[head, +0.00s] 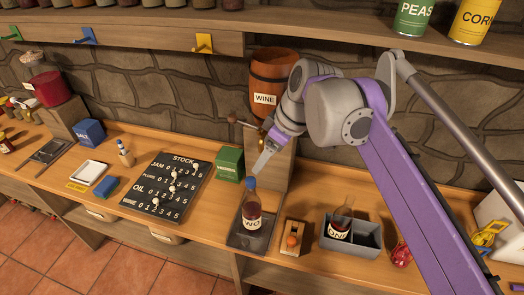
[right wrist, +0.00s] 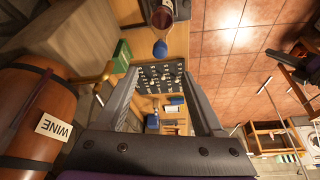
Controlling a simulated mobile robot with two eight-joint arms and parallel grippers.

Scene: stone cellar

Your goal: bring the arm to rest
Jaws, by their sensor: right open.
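My right arm comes in from the right in the head view. Its gripper (head: 264,158) hangs in front of the wall, just above the blue cap of a dark bottle (head: 251,222) in the picture. The bottle stands upright on a dark mat (head: 237,237). The right wrist view shows the two fingers (right wrist: 161,82) spread apart with nothing between them. The blue-capped bottle (right wrist: 164,20) shows there beyond the fingertips, apart from them. My left gripper is not in view.
A wine barrel (head: 274,85) stands close behind the gripper. A green box (head: 230,163) and a stock board (head: 172,187) lie to the left. A grey divided bin (head: 368,254) holds a bottle in its left compartment. A shelf (head: 340,32) runs overhead.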

